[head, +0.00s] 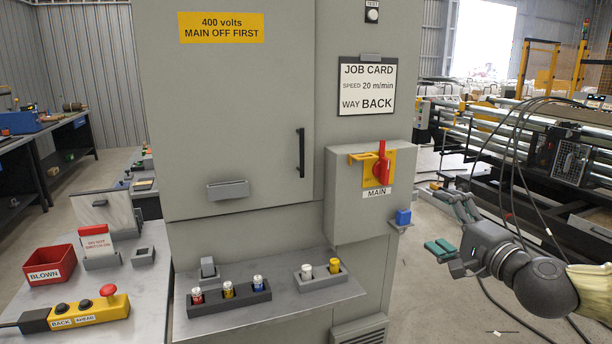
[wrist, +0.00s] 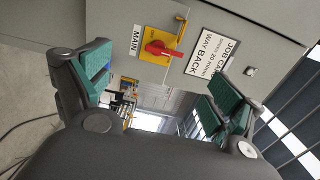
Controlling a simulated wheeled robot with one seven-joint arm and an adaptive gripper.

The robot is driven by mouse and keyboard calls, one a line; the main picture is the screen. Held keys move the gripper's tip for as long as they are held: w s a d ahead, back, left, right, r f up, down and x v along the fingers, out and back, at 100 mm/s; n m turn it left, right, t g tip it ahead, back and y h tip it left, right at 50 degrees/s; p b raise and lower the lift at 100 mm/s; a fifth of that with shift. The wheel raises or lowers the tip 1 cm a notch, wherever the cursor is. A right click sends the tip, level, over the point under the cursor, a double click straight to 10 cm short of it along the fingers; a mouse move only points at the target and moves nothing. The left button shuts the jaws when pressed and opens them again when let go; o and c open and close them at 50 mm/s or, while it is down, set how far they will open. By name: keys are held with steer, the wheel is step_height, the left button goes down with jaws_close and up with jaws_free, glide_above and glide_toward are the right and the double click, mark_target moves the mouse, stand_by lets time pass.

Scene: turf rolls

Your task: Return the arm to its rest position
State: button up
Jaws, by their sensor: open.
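My gripper (head: 452,232) is open and empty in the head view, held in free air to the right of the grey cabinet (head: 240,130). Its two green-padded fingers stand wide apart in the wrist view (wrist: 165,95), with nothing between them. My arm comes in from the right edge of the head view. The red main switch (head: 382,163) on its yellow plate is on the box at the cabinet's right side, apart from the gripper.
A small blue block (head: 403,216) sits on a bracket beside the MAIN box, close to my gripper. A shelf (head: 330,292) with fuse holders juts from the cabinet. A red BLOWN bin (head: 50,266) and yellow pendant (head: 90,312) lie at left. Machinery and cables stand behind my arm.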

steer(key=s+a+f+n+g+h, duration=0.1)
steer(key=s+a+f+n+g, duration=0.15)
steer(key=f, duration=0.85)
steer(key=s+a+f+n+g, duration=0.1)
steer(key=s+a+f+g, duration=0.15)
steer(key=f, duration=0.95)
steer(key=s+a+f+n+g+h, duration=0.1)
steer(key=s+f+n+g, duration=0.15)
steer(key=f, duration=0.85)
steer(key=s+d+f+n+g+h, duration=0.1)
steer(key=s+f+n+g+h, duration=0.2)
steer(key=s+f, duration=2.3)
steer(key=s+n+g, duration=0.2)
steer(key=n+g, duration=0.2)
steer(key=g, duration=0.2)
steer(key=shift+d+n+h, duration=0.15)
steer(key=shift+n+h, duration=0.25)
